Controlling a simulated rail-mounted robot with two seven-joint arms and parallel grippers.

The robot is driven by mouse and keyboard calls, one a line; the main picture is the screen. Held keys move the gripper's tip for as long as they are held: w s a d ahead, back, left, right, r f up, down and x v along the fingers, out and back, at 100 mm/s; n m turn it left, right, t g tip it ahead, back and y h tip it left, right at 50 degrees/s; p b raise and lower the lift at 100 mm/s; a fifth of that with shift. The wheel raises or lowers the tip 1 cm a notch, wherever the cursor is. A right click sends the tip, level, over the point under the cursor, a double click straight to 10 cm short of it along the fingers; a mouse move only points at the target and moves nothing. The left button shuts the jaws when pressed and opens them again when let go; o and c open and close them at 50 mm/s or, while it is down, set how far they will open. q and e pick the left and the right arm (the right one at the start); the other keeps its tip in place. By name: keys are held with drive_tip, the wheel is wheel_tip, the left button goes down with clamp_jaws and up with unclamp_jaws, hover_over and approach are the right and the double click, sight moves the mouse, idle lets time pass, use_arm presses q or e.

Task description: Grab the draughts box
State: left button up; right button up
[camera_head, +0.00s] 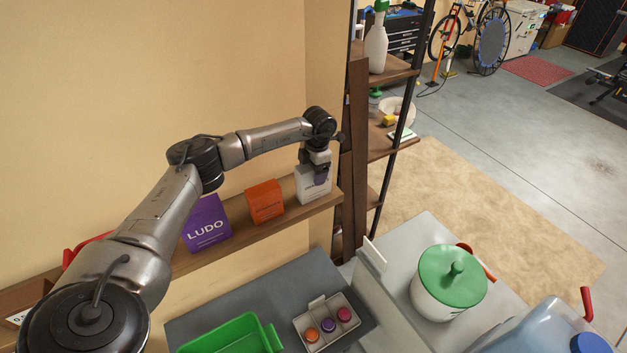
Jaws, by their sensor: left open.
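Three game boxes stand in a row on a wooden wall shelf: a purple box marked LUDO (207,228), an orange box (265,202) and a white box (309,194). The lettering on the orange and white boxes is too small to read, so I cannot tell by label which is the draughts box. My left gripper (318,172) is open, pointing down at the top of the white box and covering part of it. I cannot tell whether the fingers touch the box. My right gripper is out of view.
A dark wooden shelf rack (354,140) stands just right of the white box. Below are a green bin (232,338), a small tray (327,335) with coloured round pieces and a green-lidded pot (448,285). The wall is close behind the boxes.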

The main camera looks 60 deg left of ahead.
use_arm(q)
drive_tip(key=shift+f, duration=0.2)
idle(0.6)
drive_tip(key=shift+c, duration=0.3)
drive_tip(key=c, duration=1.1)
drive_tip(key=shift+r, duration=0.1)
drive_tip(key=shift+c, duration=0.2)
